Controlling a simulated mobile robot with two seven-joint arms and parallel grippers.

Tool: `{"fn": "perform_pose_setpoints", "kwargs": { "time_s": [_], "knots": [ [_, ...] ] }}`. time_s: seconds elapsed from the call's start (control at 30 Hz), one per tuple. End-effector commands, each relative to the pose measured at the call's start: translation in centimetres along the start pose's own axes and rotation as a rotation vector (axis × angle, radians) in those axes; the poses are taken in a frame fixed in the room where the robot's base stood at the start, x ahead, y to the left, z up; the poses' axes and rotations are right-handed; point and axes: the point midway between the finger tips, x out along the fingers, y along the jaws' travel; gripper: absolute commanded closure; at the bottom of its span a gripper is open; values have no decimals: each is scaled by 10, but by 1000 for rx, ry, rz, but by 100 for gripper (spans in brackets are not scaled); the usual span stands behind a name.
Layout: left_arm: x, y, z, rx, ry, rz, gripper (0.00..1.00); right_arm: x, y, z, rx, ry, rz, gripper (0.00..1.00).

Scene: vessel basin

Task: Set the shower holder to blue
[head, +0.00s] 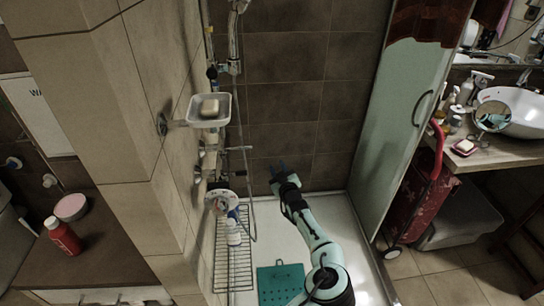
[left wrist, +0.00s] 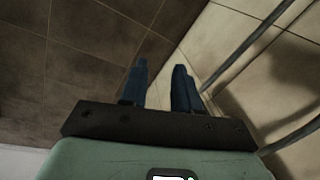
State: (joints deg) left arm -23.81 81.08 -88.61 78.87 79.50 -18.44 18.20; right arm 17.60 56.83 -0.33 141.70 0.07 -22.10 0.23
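A chrome shower fitting (head: 232,45) runs up the tiled wall at the top of the head view, with a small blue part (head: 212,73) beside it. I cannot tell which part is the holder. A hose (head: 251,210) hangs lower down. My left gripper (head: 278,168) is in the shower corner, right of the hose, with its blue fingers apart and nothing between them. In the left wrist view the left gripper (left wrist: 160,78) points at bare tiles, and grey tubes (left wrist: 260,50) pass at its right. My right gripper is not in view.
A soap dish (head: 210,120) and a round white wall fitting (head: 221,201) stick out from the left wall. A wire rack (head: 233,270) with a white bottle (head: 233,232) lies below. The glass panel (head: 410,110) bounds the shower on the right. A teal mat (head: 280,283) lies on the tray.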

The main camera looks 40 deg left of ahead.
Motion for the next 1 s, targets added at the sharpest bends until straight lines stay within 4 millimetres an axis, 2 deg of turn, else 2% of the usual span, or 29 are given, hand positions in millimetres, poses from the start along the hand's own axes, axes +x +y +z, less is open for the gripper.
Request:
{"fn": "perform_pose_setpoints", "kwargs": {
  "time_s": [0.03,0.07,0.1,0.17,0.27,0.4,0.47,0.53,0.6,0.67,0.77,0.8,0.87,0.9,1.0],
  "knots": [
    [0,0,0,0,0,0,86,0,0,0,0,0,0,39],
    [0,0,0,0,0,0,96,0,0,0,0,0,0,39],
    [0,1,0,0,-3,1,100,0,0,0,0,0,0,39],
    [2,4,1,1,-22,4,100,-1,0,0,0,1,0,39],
    [7,22,4,15,-114,21,100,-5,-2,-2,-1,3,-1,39],
    [12,72,0,76,-341,89,100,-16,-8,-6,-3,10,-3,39],
    [10,96,-12,118,-437,131,100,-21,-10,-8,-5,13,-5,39],
    [7,120,-36,176,-528,177,100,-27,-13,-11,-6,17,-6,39],
    [2,139,-70,242,-594,220,100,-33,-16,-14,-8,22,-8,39],
    [-1,150,-106,300,-634,247,100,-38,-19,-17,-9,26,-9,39],
    [-7,156,-180,400,-666,267,100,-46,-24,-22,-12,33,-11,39],
    [-10,154,-214,439,-668,265,100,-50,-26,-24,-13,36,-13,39],
    [-15,146,-266,490,-666,248,100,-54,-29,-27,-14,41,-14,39],
    [-19,138,-301,520,-659,231,100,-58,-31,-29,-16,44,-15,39],
    [-31,109,-381,571,-639,165,100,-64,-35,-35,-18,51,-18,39]
  ]
}}
